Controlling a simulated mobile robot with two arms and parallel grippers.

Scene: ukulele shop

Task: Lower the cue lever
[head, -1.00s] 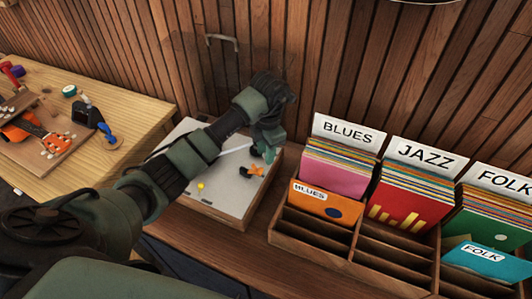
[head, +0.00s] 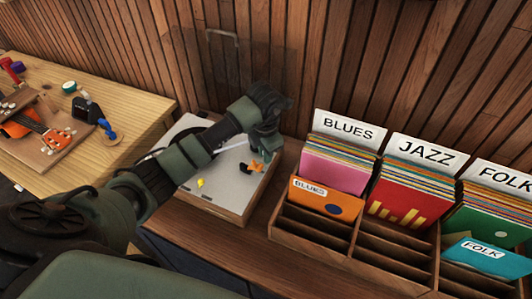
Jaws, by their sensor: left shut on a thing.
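The record player (head: 225,207) has a grey top in a wooden case. A silver rod (head: 229,143), seemingly the tonearm, shows beside my left arm, and part of a black record (head: 191,134) shows behind it. A small orange piece (head: 255,166), which looks like the cue lever, sits at the right side of the deck by a black part (head: 245,169). My left gripper (head: 260,156) points down over this spot, shut, with its fingertips at the orange piece. The fingers hide the exact contact. My right gripper is out of view.
A clear lid with a metal handle (head: 222,36) stands raised behind the player. A wooden record crate (head: 310,235) with blues, jazz and folk records stands close on the right. A workbench (head: 122,100) with a ukulele (head: 35,132) is on the left.

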